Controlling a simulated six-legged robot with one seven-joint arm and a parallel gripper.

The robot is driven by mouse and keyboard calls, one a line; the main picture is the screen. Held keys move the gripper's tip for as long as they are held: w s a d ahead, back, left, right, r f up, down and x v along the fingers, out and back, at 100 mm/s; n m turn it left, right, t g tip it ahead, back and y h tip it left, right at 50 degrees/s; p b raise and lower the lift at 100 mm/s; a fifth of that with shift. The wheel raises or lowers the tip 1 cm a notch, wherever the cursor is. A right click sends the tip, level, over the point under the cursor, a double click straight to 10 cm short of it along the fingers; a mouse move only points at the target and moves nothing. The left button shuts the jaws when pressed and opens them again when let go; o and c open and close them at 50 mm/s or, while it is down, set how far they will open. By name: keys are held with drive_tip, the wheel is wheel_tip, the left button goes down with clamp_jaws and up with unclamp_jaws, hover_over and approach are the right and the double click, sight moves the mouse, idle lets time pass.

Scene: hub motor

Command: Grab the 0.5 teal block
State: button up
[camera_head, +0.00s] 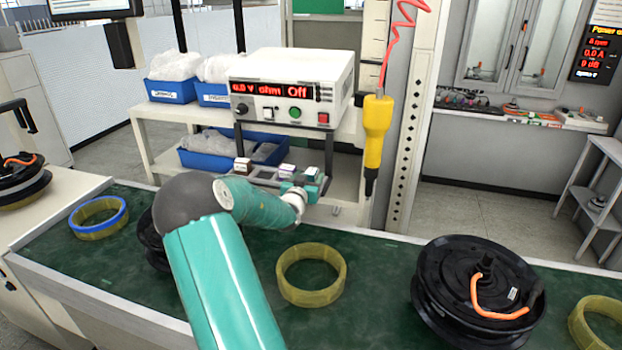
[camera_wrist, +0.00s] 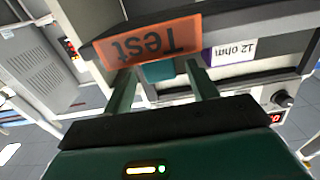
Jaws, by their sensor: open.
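In the wrist view, which is upside down, a teal block (camera_wrist: 163,71) shows between the fingers of my gripper (camera_wrist: 161,78). An orange "Test" sign (camera_wrist: 150,40) covers part of it, and no 0.5 marking is readable. The two fingers are apart, one on each side of the teal face; contact cannot be told. A white and purple block marked "12 ohm" (camera_wrist: 229,52) sits beside it, past one finger. In the head view my gripper (camera_head: 314,184) is at the small block shelf under the tester, with a purple-topped block (camera_head: 286,170) just left of it.
The tester (camera_head: 293,88) stands above the shelf, reading "Off". Another block (camera_head: 242,166) sits farther left. A yellow screwdriver (camera_head: 376,125) hangs at the right. The green bench holds yellow rings (camera_head: 311,296) and a black hub motor (camera_head: 475,290). Blue bins (camera_head: 171,91) stand behind.

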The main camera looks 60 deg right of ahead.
sight(309, 175)
drive_tip(key=d, duration=0.3)
drive_tip(key=shift+w+d, duration=0.2)
drive_tip(key=shift+w, duration=0.15)
drive_tip(key=c, duration=1.2)
drive_tip(key=shift+r, duration=0.1)
